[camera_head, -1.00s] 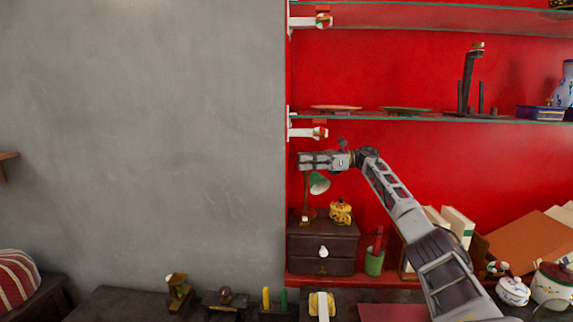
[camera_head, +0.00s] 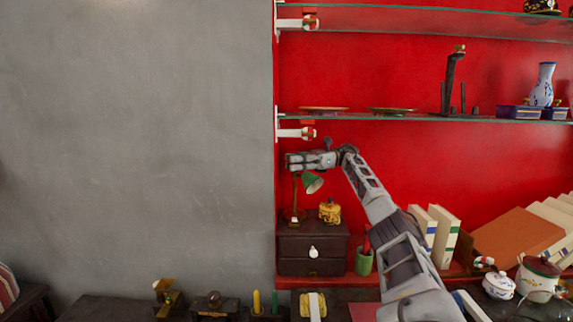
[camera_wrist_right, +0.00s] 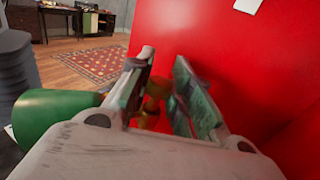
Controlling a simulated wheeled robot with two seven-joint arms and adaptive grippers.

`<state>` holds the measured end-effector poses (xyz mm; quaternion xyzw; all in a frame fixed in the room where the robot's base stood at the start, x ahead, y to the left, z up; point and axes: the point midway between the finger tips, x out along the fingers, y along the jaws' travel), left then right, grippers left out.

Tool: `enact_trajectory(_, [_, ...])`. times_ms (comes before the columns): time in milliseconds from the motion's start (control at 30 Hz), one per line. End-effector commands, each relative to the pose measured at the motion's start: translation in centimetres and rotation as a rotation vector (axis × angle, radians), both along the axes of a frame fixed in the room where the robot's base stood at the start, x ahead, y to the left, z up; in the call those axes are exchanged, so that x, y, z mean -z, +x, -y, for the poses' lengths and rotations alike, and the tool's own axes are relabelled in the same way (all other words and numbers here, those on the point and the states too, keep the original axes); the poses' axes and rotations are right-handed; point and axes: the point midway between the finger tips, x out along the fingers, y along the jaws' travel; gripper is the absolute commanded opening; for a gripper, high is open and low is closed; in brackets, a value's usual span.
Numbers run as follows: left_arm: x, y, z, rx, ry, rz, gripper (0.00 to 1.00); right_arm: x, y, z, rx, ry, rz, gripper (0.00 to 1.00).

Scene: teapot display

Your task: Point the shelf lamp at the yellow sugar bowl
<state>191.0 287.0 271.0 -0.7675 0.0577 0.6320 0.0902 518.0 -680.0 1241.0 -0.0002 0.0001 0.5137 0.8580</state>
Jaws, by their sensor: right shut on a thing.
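The shelf lamp has a green shade (camera_head: 312,183) and a thin brown stem on top of a dark drawer box at the left end of the red shelf. The yellow sugar bowl (camera_head: 329,211) stands on the same box, just right of the lamp. The shade tilts down to the right, towards the bowl's side. My right gripper (camera_head: 292,161) is at the top of the lamp, shut on it. In the right wrist view its fingers (camera_wrist_right: 163,92) are on either side of a brass-coloured lamp part (camera_wrist_right: 152,106), with the green shade at left. My left gripper is not in view.
The drawer box (camera_head: 312,250) carries the lamp and bowl. A green cup (camera_head: 364,262) and upright books (camera_head: 446,237) stand to the right. A glass shelf (camera_head: 380,118) with plates runs above my arm. Small objects line the lower dark surface.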

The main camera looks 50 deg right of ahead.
Motion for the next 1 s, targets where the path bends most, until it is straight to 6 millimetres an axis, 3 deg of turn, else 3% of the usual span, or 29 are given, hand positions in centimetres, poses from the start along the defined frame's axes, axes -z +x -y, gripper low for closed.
enact_trajectory(367, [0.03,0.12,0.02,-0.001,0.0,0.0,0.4,-0.05,-0.11,0.11,0.001,0.002,0.001,0.0])
enact_trajectory(400, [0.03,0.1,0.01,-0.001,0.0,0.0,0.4,-0.05,-0.1,0.1,0.001,0.002,0.001,0.25])
enact_trajectory(567, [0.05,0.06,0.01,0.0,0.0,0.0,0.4,-0.03,-0.1,0.1,0.001,0.001,0.0,0.44])
enact_trajectory(1000, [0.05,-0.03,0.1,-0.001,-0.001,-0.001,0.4,-0.01,0.19,-0.16,-0.001,0.0,0.0,0.44])
